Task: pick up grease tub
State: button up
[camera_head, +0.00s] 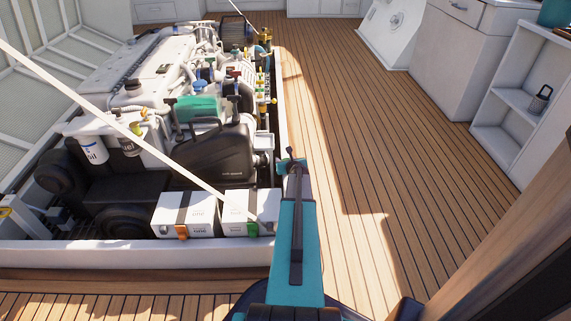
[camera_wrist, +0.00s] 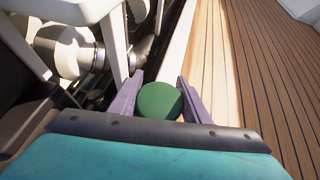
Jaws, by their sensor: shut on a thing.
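The grease tub, seen as a round green top (camera_wrist: 159,101), sits between the two purple fingers of my gripper (camera_wrist: 160,84) in the wrist view. My gripper is shut on it, one finger on each side. In the head view my gripper (camera_head: 291,163) is at the far end of my teal arm, beside the right edge of the engine hatch. The tub cannot be made out clearly there. Its sides and underside are hidden in the wrist view, so I cannot tell whether it touches anything below.
The open hatch with the engine (camera_head: 150,75) lies to the left, bounded by a white rim (camera_head: 130,254). Two white batteries (camera_head: 186,214) stand at its near end. Wooden deck (camera_head: 350,140) is clear to the right. A white shelf (camera_head: 513,98) holds a small lantern-like object (camera_head: 539,100).

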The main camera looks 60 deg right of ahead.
jog(key=shift+r, duration=0.15)
notch_tip(320, 180, up, 4)
jog(key=p, duration=0.3)
jog(key=s+a+p, duration=0.1)
jog(key=s+a, duration=0.9)
jog(key=s, duration=0.2)
jog(key=shift+s+a+r, duration=0.15)
jog(key=shift+r, duration=0.2)
jog(key=shift+p, duration=0.3)
